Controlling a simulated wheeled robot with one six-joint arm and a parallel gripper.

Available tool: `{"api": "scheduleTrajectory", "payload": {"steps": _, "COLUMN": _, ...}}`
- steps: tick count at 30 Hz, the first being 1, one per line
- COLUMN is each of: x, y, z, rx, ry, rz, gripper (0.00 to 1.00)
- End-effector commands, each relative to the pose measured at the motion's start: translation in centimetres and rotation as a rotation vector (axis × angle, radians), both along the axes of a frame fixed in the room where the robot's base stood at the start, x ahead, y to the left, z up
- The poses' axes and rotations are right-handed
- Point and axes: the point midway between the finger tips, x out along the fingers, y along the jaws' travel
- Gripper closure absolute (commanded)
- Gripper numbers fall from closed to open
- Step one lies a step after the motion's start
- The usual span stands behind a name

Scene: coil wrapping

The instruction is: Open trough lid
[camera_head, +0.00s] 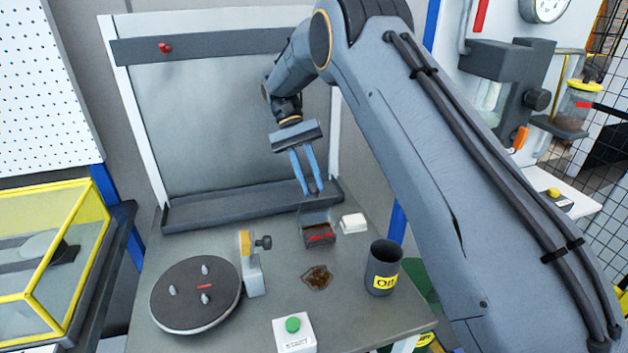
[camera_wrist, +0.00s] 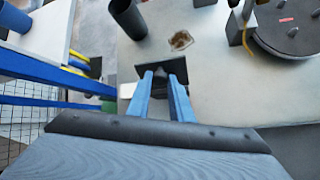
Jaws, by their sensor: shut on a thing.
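The trough (camera_head: 320,238) is a small dark box with a red mark and brownish contents, standing on the grey table. Its lid (camera_head: 314,214) is a grey plate, raised and tilted up at the trough's back edge, so the front of the trough is uncovered. My gripper (camera_head: 311,192) comes down from above and behind with two blue fingers, its tips at the lid. In the wrist view, the dark lid (camera_wrist: 160,63) lies at the fingertips (camera_wrist: 162,79), which are shut on it. The exact grip spot is partly hidden by the fingers, and the lid hides the trough there.
A white block (camera_head: 353,222) stands close right of the trough. A black cup marked OIL (camera_head: 382,268) is farther right. A brown stain (camera_head: 317,278) is in front. A round turntable (camera_head: 196,296) with pegs and a yellow-topped post (camera_head: 251,270) stand left. A green button box (camera_head: 294,336) is at the front.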

Motion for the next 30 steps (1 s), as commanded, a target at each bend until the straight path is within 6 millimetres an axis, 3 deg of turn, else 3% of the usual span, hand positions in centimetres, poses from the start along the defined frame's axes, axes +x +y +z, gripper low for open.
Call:
{"api": "scheduleTrajectory", "payload": {"steps": 14, "x": -0.04, "y": -0.05, "z": -0.10, "rx": -0.001, "ry": 0.008, "rz": -0.001, "gripper": 1.00}}
{"api": "scheduleTrajectory", "payload": {"steps": 15, "x": -0.04, "y": -0.06, "z": -0.10, "rx": -0.001, "ry": 0.008, "rz": -0.001, "gripper": 0.74}}
{"api": "scheduleTrajectory", "payload": {"steps": 17, "x": -0.04, "y": -0.08, "z": -0.09, "rx": -0.001, "ry": 0.009, "rz": -0.002, "gripper": 0.64}}
{"api": "scheduleTrajectory", "payload": {"steps": 30, "x": -0.06, "y": -0.18, "z": -0.05, "rx": -0.002, "ry": 0.009, "rz": -0.004, "gripper": 0.62}}
